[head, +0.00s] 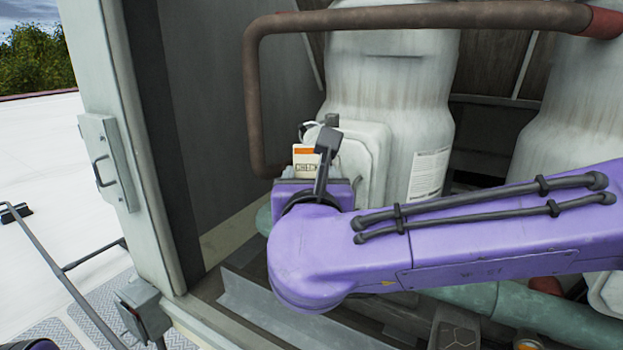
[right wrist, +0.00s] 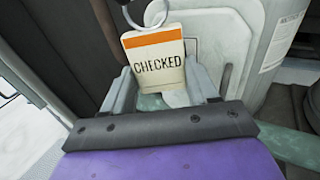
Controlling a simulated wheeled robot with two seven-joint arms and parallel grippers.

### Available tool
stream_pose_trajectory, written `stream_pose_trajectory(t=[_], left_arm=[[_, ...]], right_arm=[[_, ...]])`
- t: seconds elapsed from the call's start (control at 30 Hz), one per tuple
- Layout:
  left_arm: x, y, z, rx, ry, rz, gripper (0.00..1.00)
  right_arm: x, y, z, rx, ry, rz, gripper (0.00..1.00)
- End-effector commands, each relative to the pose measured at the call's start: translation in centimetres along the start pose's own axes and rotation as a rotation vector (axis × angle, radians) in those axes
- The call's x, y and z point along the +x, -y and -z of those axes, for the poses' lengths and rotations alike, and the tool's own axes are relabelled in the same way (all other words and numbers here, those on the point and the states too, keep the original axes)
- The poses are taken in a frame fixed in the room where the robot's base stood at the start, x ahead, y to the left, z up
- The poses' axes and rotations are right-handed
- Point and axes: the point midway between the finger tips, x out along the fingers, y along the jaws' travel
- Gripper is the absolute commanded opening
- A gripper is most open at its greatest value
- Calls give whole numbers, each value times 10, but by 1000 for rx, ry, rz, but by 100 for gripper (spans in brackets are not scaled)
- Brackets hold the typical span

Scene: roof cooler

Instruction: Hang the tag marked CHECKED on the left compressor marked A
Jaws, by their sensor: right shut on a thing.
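The tag marked CHECKED (right wrist: 160,65) is cream with an orange band and a ring (right wrist: 150,10) at its top. It also shows in the head view (head: 305,157), partly covered. My right gripper (right wrist: 163,88) is shut on the tag and holds it upright, in front of the left compressor's box (head: 362,160). The left compressor (head: 390,85) is a pale, stained cylinder; it also shows in the right wrist view (right wrist: 238,40). No letter A is readable on it. Whether the ring touches anything on the box is unclear. My left gripper is not in view.
A brown pipe (head: 251,100) bends down left of the compressor and runs across its top. A second compressor (head: 575,110) stands at the right. The housing's left wall (head: 215,90) is close to the gripper. Green pipes (head: 510,300) run low in front.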

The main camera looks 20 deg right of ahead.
Motion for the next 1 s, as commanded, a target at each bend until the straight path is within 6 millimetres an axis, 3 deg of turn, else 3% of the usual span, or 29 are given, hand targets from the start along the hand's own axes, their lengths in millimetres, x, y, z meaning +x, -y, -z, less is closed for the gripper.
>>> stream_pose_trajectory(t=[0.03, 0.1, 0.13, 0.47, 0.8, 1.0], left_arm=[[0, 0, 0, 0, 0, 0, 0], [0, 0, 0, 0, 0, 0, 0], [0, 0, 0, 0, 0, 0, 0], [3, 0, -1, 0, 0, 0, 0], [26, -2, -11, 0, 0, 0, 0], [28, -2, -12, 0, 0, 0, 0]], right_arm=[[0, 0, 0, 0, 0, 0, 62], [0, 0, 0, 0, 0, 0, 85], [0, 0, 0, 0, 0, 0, 88], [-5, 0, 1, 1, 1, -2, 88], [-79, 0, 4, 1, 1, -3, 88], [-104, 0, -1, 0, 0, 0, 88]])
